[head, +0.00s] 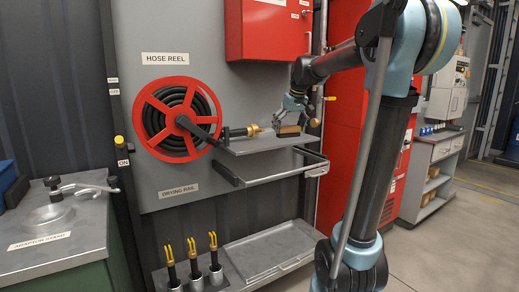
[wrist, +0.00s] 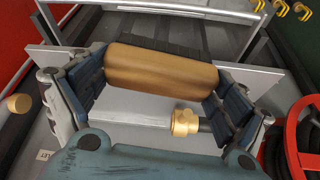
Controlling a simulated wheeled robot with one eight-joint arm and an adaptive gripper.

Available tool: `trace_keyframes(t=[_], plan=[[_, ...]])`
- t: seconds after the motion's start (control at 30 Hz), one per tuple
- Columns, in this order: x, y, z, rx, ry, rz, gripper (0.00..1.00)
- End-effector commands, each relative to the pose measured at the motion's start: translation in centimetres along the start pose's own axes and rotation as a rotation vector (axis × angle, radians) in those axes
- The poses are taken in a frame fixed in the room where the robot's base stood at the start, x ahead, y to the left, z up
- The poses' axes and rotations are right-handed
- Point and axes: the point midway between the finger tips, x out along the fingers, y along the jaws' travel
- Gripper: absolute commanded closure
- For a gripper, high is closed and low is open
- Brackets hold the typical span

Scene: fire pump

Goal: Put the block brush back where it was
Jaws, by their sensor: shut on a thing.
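The block brush has a wooden block (wrist: 160,68) with dark bristles on its far side in the wrist view. My gripper (wrist: 155,85) is shut on it, with a pad at each end of the block. In the head view the brush (head: 289,131) shows small at the shelf's right part, with my gripper (head: 292,112) coming down on it from above. The grey shelf (head: 262,149) is under or just below the brush. I cannot tell whether the brush touches it. The drying rail (head: 275,178) runs below the shelf.
A brass nozzle (head: 254,130) lies just left of the brush and shows close by in the wrist view (wrist: 186,122). The red hose reel (head: 178,120) is further left. Several yellow-topped tools (head: 192,248) stand below, beside an empty grey tray (head: 268,252). A red cabinet (head: 268,30) hangs above.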

Motion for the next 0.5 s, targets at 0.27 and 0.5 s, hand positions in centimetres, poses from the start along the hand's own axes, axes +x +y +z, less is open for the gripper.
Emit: trace_keyframes(t=[0.27,0.5], plan=[[0.7,-6.0,7.0,-0.109,0.002,-0.044,0.49],[1.2,-7.8,9.4,-0.147,0.003,-0.061,0.49]])
